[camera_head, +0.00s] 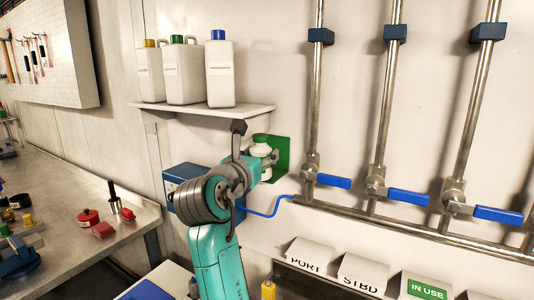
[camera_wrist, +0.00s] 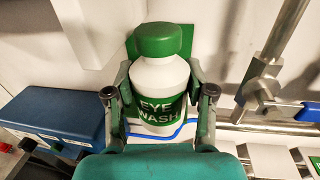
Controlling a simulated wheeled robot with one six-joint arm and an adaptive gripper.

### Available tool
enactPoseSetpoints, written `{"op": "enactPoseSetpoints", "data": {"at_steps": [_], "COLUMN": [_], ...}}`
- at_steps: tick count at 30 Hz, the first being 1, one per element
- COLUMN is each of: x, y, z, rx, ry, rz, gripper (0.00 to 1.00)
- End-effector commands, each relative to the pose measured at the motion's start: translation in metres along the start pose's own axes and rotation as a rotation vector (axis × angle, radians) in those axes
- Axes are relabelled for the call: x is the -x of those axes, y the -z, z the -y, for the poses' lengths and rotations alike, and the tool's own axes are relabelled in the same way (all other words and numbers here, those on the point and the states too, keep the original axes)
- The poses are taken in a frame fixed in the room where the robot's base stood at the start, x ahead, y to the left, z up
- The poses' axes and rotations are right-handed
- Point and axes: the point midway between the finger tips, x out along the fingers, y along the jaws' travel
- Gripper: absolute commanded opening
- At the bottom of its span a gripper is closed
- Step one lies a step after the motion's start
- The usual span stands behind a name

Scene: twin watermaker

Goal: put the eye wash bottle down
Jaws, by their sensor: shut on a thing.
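The eye wash bottle (camera_wrist: 159,82) is white with a green cap and a green label reading "EYE WASH". It stands about upright in the wrist view. My gripper (camera_wrist: 159,97) is shut on it, with one finger on each side of the body. In the head view the bottle (camera_head: 261,142) shows only in part, behind my gripper (camera_head: 262,158) and arm. A green plate (camera_head: 284,153) is on the wall right behind the bottle; whether the bottle touches it or rests on a support is hidden.
A shelf (camera_head: 262,109) with several jugs is above left. A blue box (camera_head: 185,178) is left of my gripper, with a blue line running right. Pipes with blue-handled valves (camera_head: 408,197) stand at right. Labelled boxes (camera_head: 365,272) sit below; a workbench (camera_head: 70,190) is at left.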

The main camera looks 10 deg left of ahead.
Motion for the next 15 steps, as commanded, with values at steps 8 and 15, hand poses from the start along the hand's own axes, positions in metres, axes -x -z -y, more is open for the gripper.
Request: {"op": "enactPoseSetpoints", "data": {"at_steps": [8, 15], "x": [-0.021, -0.045], "y": [-0.001, 0.006], "z": [0.001, 0.000], "rx": [0.001, 0.001], "ry": [0.002, -0.001], "rz": [0.001, -0.001], "gripper": [0.05, 0.05]}}
